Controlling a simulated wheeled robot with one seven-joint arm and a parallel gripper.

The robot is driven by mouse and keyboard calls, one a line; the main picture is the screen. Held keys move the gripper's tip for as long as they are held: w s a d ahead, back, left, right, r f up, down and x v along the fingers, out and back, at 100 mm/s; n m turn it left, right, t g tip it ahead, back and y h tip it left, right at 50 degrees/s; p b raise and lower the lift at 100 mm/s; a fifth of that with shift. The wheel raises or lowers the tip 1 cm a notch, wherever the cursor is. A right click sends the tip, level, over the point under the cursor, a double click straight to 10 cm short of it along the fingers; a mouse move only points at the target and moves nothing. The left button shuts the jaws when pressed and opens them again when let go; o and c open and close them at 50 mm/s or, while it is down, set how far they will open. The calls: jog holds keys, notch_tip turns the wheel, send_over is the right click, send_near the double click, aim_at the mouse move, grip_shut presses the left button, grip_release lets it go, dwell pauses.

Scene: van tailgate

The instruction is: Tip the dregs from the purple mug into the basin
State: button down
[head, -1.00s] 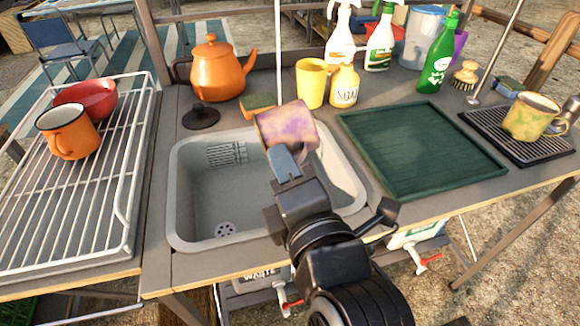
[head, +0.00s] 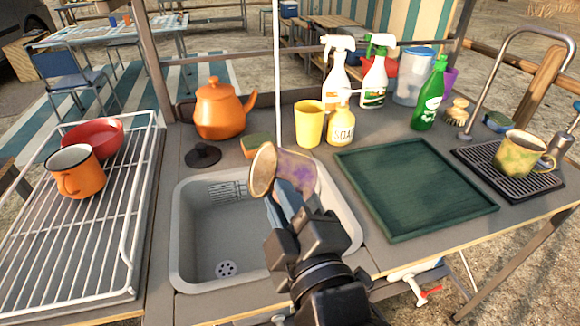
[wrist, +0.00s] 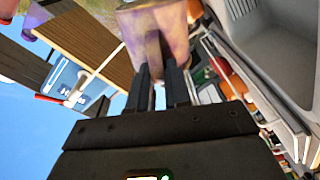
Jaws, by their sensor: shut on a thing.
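The purple mug (head: 290,172), mottled with yellowish patches, is held above the right part of the basin. It is tilted on its side, its tan-rimmed mouth facing left in the head view. My gripper (head: 283,205) is shut on the mug; in the wrist view its two fingers (wrist: 160,85) meet the mug (wrist: 155,30). The grey basin (head: 180,235) is set in the counter, with a round drain at its bottom. No liquid shows leaving the mug, and its inside is mostly out of sight.
A yellow cup (head: 310,125), a soap bottle (head: 341,125), a sponge (head: 257,146) and an orange kettle (head: 218,110) stand behind the basin. A green tray (head: 415,185) lies right, a dish rack (head: 110,250) left. A black lid (head: 203,156) lies behind the basin's left corner.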

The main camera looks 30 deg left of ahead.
jog(key=m, duration=0.1)
jog(key=r+m+p, duration=0.1)
jog(key=m, duration=0.1)
jog(key=m+p, duration=0.1)
jog(key=shift+r+m, duration=0.3)
jog(key=m+p, duration=0.2)
jog(key=r+m+p, duration=0.1)
jog(key=m, duration=0.1)
jog(key=shift+r+m+t+p, duration=0.15)
jog(key=shift+m+t+p, duration=0.15)
jog(key=shift+t+p, duration=0.1)
jog(key=shift+r+m+p, duration=0.15)
jog(key=shift+m+p, duration=0.6)
jog(key=shift+m, duration=0.85)
